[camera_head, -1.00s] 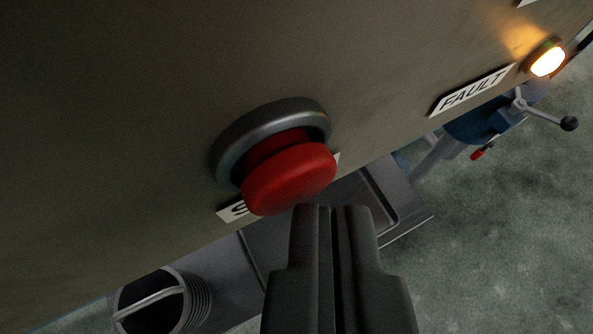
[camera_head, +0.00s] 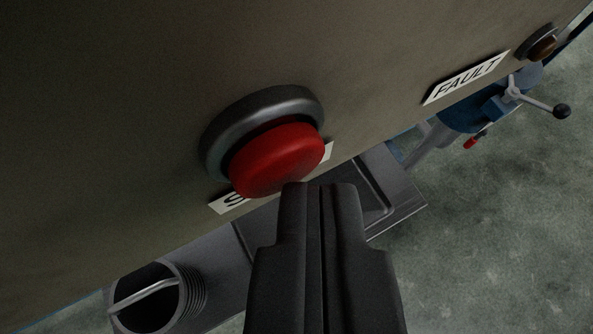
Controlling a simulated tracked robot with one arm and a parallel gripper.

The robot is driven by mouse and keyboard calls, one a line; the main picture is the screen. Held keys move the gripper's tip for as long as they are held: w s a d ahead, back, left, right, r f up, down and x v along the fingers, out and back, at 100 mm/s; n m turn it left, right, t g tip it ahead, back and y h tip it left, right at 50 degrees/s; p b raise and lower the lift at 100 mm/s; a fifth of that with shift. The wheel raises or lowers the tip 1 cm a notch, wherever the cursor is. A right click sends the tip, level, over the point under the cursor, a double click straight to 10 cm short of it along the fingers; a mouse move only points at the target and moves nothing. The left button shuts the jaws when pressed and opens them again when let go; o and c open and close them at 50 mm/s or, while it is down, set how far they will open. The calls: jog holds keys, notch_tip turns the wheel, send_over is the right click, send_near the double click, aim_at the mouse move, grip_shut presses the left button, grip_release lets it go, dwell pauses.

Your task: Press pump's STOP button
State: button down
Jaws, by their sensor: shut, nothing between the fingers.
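The red STOP button (camera_head: 277,160) sits in a round metal collar (camera_head: 222,133) on the panel (camera_head: 130,90). Little of its red side shows between cap and collar. A white label (camera_head: 229,202) beneath it is mostly hidden by the button; only an "S" can be read. My gripper (camera_head: 319,186) is shut and empty. Its fingertips are at the lower right edge of the red cap and overlap it slightly in the picture; they seem to touch it.
A FAULT label (camera_head: 466,78) and an unlit lamp (camera_head: 541,44) are at the panel's upper right. Below are a grey tray (camera_head: 408,202), a ribbed bucket-like container (camera_head: 192,290) with a handle, and a blue device (camera_head: 470,115) with a lever. Grey floor lies open at right.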

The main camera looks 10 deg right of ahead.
jog(key=shift+s+d+b, duration=0.3)
jog(key=shift+s, duration=0.45)
jog(key=shift+s, duration=0.1)
jog(key=s, duration=0.1)
jog(key=s+d+b, duration=0.1)
jog(key=s, duration=0.2)
jog(key=shift+s+d, duration=0.25)
jog(key=shift+d, duration=0.15)
dwell(0.3)
jog(key=s+a+r+t+b, duration=0.1)
jog(key=s+a+r, duration=0.3)
jog(key=r, duration=0.5)
jog(key=s+a+r+n+t+y+b, duration=0.1)
jog(key=s+a+r+b, duration=0.3)
jog(key=s+r, duration=0.5)
jog(key=s+a+r+t+b, duration=0.2)
jog(key=s+a+r, duration=0.3)
jog(key=r, duration=0.5)
jog(key=shift+s+a+n+t+y+b, duration=0.2)
jog(key=shift+s+n+t+y+b, duration=0.35)
jog(key=shift+s, duration=0.7)
